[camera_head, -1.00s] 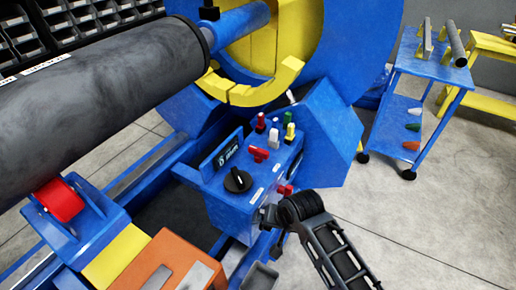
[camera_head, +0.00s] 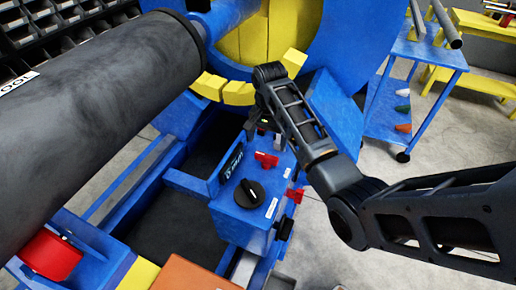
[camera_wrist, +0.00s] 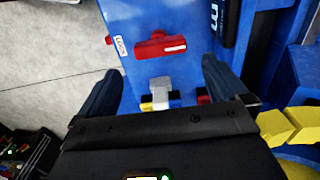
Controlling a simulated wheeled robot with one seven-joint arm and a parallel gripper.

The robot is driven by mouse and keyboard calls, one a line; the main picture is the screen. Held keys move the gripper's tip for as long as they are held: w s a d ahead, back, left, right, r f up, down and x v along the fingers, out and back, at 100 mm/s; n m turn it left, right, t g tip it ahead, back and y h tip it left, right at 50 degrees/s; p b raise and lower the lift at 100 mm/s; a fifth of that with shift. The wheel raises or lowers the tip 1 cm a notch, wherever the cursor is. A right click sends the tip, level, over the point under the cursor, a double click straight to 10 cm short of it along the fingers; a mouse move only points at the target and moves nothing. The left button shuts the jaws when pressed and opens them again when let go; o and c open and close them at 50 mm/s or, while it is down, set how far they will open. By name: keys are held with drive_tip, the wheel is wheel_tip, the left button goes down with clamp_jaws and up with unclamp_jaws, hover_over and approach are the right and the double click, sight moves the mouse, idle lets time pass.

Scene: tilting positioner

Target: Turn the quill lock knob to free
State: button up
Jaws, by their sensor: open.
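The red T-shaped knob (camera_wrist: 153,48) is on the blue control panel in the wrist view, beyond my fingertips. Its bar lies roughly across the picture with a white mark toward the right end. A white label reading LOCK (camera_wrist: 120,45) is to its left. In the head view the red knob (camera_head: 266,159) shows just below my gripper (camera_head: 262,126), which is partly hidden by my arm. In the wrist view my gripper (camera_wrist: 161,70) is open, its dark fingers wide apart and not touching the knob. A grey lever (camera_wrist: 160,88) stands between the fingers.
A black rotary knob (camera_head: 249,193) is on the same panel, nearer the front. A red part (camera_head: 295,195) sticks out of the panel's side. A yellow switch (camera_wrist: 148,106) is close to my gripper. A large dark cylinder (camera_head: 100,110) fills the left.

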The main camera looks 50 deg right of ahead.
sight(267, 156)
wheel_tip(267, 156, down, 8)
drive_tip(key=shift+r, duration=0.2)
idle(0.3)
drive_tip(key=c, duration=0.8)
drive_tip(key=shift+c, duration=0.2)
